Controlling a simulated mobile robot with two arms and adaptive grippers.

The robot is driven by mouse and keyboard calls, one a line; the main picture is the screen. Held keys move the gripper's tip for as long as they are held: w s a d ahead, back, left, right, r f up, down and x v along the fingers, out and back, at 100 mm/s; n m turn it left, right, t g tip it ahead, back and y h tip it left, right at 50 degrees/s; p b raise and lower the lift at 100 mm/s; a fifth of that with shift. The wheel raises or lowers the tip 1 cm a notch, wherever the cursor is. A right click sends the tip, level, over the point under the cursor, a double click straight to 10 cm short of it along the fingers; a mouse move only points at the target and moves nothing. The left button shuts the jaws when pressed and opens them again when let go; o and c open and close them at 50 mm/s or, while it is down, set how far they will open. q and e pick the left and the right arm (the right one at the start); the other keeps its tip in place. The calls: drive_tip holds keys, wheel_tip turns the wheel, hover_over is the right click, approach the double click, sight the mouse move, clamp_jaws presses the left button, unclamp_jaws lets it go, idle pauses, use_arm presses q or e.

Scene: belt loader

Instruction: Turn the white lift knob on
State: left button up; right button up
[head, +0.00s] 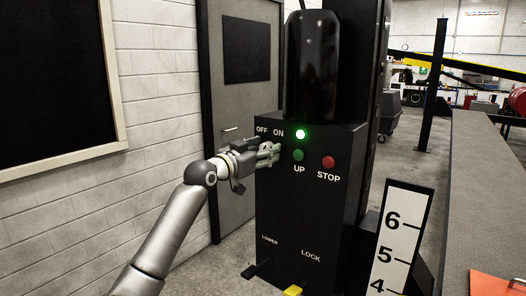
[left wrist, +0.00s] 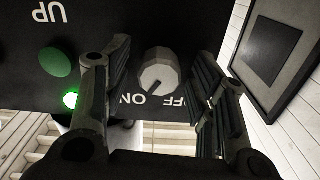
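The white lift knob (left wrist: 158,70) shows in the left wrist view on the dark control box (head: 310,215), near the ON and OFF labels, which appear upside down there. A thin dark mark shows on the knob's face on the label side. My left gripper (left wrist: 160,66) is open, with one finger on each side of the knob and visible gaps between. In the head view my left gripper (head: 268,154) is at the box's upper left and hides the knob. The light (head: 301,134) beside ON glows green. My right gripper is in neither view.
A green UP button (head: 298,155) and a red STOP button (head: 328,162) sit close to the right of my left gripper. LOWER and LOCK pedals are at the box's foot. A grey door (head: 240,120) and white brick wall stand to the left.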

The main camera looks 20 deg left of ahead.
use_arm(q)
drive_tip(key=v, duration=1.2)
idle(0.5)
